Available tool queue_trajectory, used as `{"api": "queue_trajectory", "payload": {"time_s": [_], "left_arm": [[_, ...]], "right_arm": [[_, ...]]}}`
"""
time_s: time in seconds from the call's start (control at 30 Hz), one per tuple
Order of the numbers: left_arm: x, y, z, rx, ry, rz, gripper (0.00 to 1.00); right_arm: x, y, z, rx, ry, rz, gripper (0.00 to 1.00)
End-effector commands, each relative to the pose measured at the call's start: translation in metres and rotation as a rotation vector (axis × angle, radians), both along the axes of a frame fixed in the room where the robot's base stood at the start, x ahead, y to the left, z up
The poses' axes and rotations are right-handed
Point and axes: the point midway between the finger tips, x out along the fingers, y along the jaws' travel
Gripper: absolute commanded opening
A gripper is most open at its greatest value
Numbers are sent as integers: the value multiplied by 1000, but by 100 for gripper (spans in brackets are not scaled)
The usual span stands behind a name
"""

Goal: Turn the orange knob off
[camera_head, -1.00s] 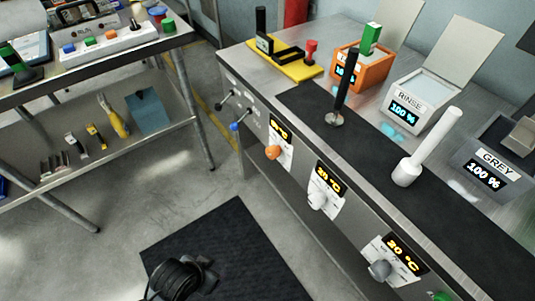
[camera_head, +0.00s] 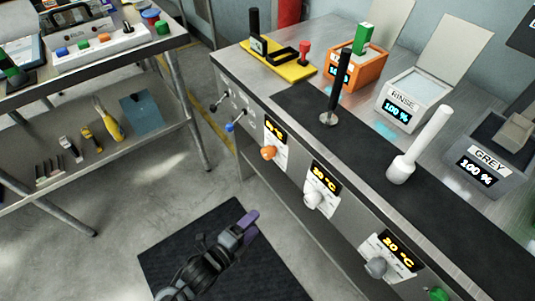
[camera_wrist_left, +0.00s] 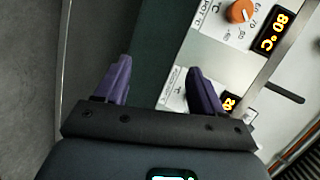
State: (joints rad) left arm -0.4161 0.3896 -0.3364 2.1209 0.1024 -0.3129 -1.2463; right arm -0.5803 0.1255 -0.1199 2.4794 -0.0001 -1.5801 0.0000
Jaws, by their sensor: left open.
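The orange knob (camera_head: 268,153) is on the front panel of the bench, below a small display (camera_head: 275,130). In the left wrist view the orange knob (camera_wrist_left: 239,11) is at the top right, beside a display that reads about 80 °C (camera_wrist_left: 273,31). My left gripper (camera_head: 250,226) is low over the dark floor mat, in front of the bench and below and left of the knob, apart from it. In the left wrist view its purple fingers (camera_wrist_left: 160,80) are spread with nothing between them. My right gripper is not in view.
A white knob (camera_head: 313,199) and a grey knob (camera_head: 377,268) sit further along the panel. A side table with a lower shelf (camera_head: 90,163) stands at the left. The floor between is clear.

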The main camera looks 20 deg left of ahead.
Motion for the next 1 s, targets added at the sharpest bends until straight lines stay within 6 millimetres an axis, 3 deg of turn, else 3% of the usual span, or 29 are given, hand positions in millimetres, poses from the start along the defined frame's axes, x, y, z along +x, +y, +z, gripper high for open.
{"api": "queue_trajectory", "payload": {"time_s": [0.1, 0.2, 0.4, 0.53, 0.67, 1.0], "left_arm": [[29, 3, 13, 277, -309, -192, 69], [48, 20, 21, 447, -481, -297, 69], [89, 70, 39, 648, -558, -374, 69], [106, 81, 64, 699, -599, -379, 69], [117, 80, 74, 706, -618, -370, 69], [158, 53, 75, 703, -624, -367, 69]], "right_arm": [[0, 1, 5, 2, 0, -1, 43], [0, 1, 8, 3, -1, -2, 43], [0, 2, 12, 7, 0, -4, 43], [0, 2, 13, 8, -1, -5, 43], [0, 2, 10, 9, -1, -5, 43], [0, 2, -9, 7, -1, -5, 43]]}}
